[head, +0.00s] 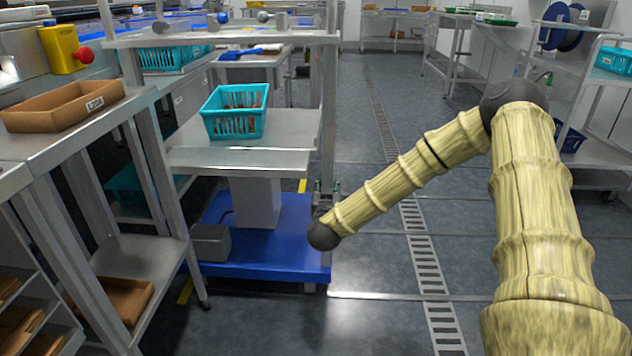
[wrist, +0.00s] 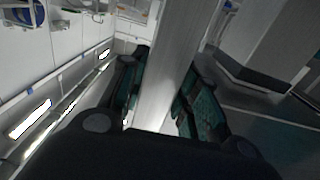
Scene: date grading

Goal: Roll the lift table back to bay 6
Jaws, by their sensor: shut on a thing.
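The lift table (head: 245,160) stands left of centre in the head view, with a steel top, a grey column (head: 255,203) and a blue base (head: 300,240). A teal basket (head: 235,122) holding brown things sits on its top. My gripper (head: 325,198) is at the right side of the lift table, partly hidden by my wrist. In the wrist view my gripper (wrist: 160,98) is shut on a pale metal bar (wrist: 172,65), with a dark green finger on each side. The bar looks like the upright post (head: 329,110) at the table's right edge. No bay number is readable.
A steel bench with a brown tray (head: 65,107) stands close on the left. Yellow floor marks (head: 185,290) show beside the blue base. A drain grating (head: 425,265) runs along the open aisle. A shelf trolley (head: 590,115) stands at the far right.

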